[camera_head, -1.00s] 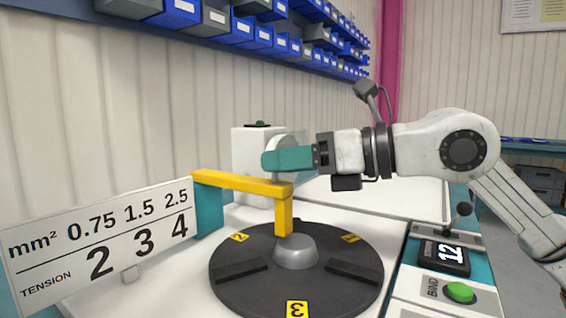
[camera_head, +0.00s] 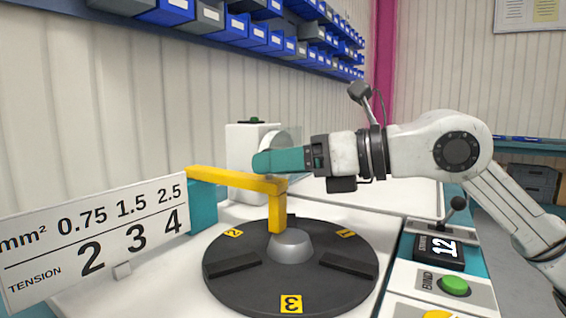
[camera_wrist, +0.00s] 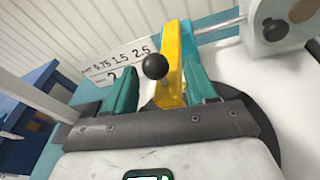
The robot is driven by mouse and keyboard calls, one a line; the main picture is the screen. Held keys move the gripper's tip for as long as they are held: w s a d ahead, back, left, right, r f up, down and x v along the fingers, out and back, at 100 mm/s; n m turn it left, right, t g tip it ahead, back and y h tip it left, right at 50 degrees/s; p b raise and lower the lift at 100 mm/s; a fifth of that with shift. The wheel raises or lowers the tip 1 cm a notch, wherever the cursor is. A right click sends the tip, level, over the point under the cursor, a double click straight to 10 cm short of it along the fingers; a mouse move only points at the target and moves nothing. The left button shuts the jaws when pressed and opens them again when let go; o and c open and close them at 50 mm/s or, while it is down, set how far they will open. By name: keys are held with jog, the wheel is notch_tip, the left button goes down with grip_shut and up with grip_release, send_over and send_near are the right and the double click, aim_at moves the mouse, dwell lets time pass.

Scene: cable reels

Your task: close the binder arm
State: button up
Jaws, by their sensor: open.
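The yellow binder arm (camera_head: 235,180) runs from a teal post (camera_head: 203,205) at the left. Its end bends down onto or just above the grey hub (camera_head: 291,246) of the black turntable (camera_head: 290,292). My gripper (camera_head: 262,161) has teal fingers and appears level, just above and behind the arm's end in the head view. In the wrist view the open fingers of my gripper (camera_wrist: 160,88) stand on either side of a black ball knob (camera_wrist: 155,66), with the yellow arm (camera_wrist: 168,45) behind it. No finger visibly touches the knob. The knob is hidden in the head view.
A tension sign (camera_head: 95,245) stands at the left. A white box (camera_head: 243,140) with a clear round part stands behind my fingers. A display reading 12 (camera_head: 438,249) and a green button (camera_head: 455,286) are at the right. Blue bins (camera_head: 235,30) line the wall.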

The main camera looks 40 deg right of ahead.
jog(key=shift+r, duration=0.1)
jog(key=p+v, duration=0.2)
jog(key=v, duration=0.8)
jog(key=shift+s+d+p, duration=0.15)
jog(key=shift+s+p, duration=0.15)
jog(key=shift+s, duration=0.1)
